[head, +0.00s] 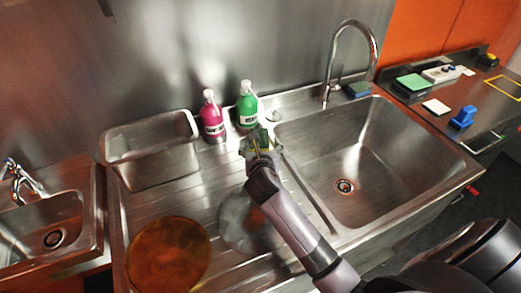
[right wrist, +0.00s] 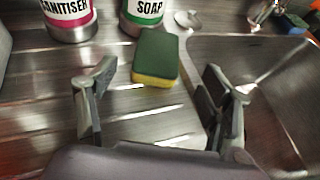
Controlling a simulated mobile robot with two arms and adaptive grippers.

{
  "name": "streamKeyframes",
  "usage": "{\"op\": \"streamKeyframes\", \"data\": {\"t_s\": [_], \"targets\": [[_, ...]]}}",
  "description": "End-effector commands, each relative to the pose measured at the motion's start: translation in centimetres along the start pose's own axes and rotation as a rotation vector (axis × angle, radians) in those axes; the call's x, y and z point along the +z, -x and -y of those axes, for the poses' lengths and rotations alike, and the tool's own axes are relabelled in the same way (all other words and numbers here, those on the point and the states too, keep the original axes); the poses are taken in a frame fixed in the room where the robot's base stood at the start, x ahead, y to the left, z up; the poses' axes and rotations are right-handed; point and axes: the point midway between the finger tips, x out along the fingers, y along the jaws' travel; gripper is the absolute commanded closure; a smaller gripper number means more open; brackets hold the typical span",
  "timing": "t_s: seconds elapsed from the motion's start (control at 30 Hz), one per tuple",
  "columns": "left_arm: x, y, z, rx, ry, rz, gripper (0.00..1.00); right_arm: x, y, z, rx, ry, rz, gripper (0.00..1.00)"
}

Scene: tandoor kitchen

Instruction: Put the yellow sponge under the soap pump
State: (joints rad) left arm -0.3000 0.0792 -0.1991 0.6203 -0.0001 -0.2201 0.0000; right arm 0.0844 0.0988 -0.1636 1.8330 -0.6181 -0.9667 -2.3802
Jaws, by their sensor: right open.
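The yellow sponge (right wrist: 157,58), with a dark green top layer, lies on the steel drainboard just in front of the soap pump (right wrist: 143,18). In the head view the sponge (head: 258,136) is partly covered by my right gripper. The soap pump (head: 246,106) is a green bottle with a white pump head and a SOAP label, standing upright at the back. My right gripper (head: 259,150) is open and empty. In the right wrist view its fingers (right wrist: 158,78) are spread either side of the sponge's near end, apart from it. My left gripper is out of view.
A pink sanitiser bottle (head: 211,117) stands left of the soap. A steel tub (head: 150,160) is further left, and an orange-brown round item (head: 168,254) lies in front. The sink basin (head: 400,165) opens on the right.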

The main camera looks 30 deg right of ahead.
Motion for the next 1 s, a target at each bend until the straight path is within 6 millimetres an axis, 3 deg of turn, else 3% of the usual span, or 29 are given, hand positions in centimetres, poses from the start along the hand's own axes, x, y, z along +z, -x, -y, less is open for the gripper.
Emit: {"op": "streamKeyframes", "data": {"t_s": [0.27, 1.0], "targets": [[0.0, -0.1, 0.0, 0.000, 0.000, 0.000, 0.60, 0.0, 2.2, 0.0, 0.000, 0.000, 0.001, 0.27], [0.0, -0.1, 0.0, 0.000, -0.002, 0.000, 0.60, 0.1, 2.3, 0.0, 0.000, 0.000, 0.002, 0.27]]}}
